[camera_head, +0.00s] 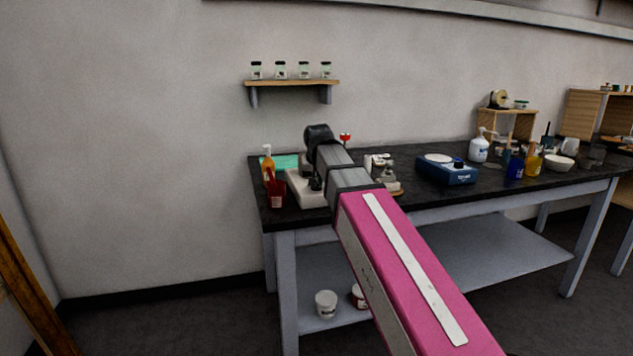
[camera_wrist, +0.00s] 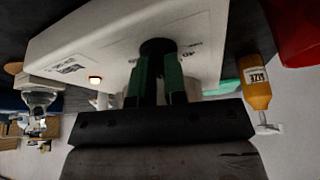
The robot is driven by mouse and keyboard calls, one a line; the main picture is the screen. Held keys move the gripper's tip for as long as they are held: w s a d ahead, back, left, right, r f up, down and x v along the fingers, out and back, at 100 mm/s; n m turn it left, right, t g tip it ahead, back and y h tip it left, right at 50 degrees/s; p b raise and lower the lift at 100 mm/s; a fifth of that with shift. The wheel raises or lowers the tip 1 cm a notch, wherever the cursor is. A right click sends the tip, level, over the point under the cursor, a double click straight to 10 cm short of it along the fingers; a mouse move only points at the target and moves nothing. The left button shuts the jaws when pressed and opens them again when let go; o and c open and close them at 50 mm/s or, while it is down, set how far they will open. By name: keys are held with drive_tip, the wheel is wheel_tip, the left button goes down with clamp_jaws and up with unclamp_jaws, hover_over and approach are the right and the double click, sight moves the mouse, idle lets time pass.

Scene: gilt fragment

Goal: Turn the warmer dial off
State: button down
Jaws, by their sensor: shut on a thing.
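The warmer (camera_head: 306,196) is a white box at the left end of the dark bench, partly hidden behind my arm in the head view. My gripper (camera_wrist: 160,62) has green fingers, closed on the dial from both sides. The fingers partly cover the dial, so its pointer position cannot be read.
An orange bottle (camera_head: 267,162) and a red bottle (camera_head: 276,190) stand close left of the warmer. A blue device (camera_head: 447,171) stands farther right on the bench. A small wall shelf (camera_head: 292,83) holds several jars. Two white tubs sit on the lower shelf.

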drive_tip(key=n+y, duration=0.1)
drive_tip(key=n, duration=0.3)
drive_tip(key=shift+d+n+g+y, duration=0.1)
drive_tip(key=shift+n+g+y, duration=0.2)
drive_tip(key=shift+y, duration=0.1)
drive_tip(key=n+g+y, duration=0.1)
drive_tip(key=n, duration=0.3)
drive_tip(key=shift+w+d, duration=0.1)
drive_tip(key=n, duration=0.2)
drive_tip(key=n+g+y, duration=0.1)
drive_tip(key=n, duration=0.2)
drive_tip(key=shift+w+g, duration=0.1)
drive_tip(key=shift+g, duration=0.2)
drive_tip(key=shift+f+n+g, duration=0.1)
drive_tip(key=shift+n+g, duration=0.6)
drive_tip(key=shift+n, duration=1.2)
drive_tip(key=c, duration=1.2)
unclamp_jaws()
drive_tip(key=shift+o, duration=0.2)
drive_tip(key=shift+y, duration=0.3)
drive_tip(key=v, duration=1.1)
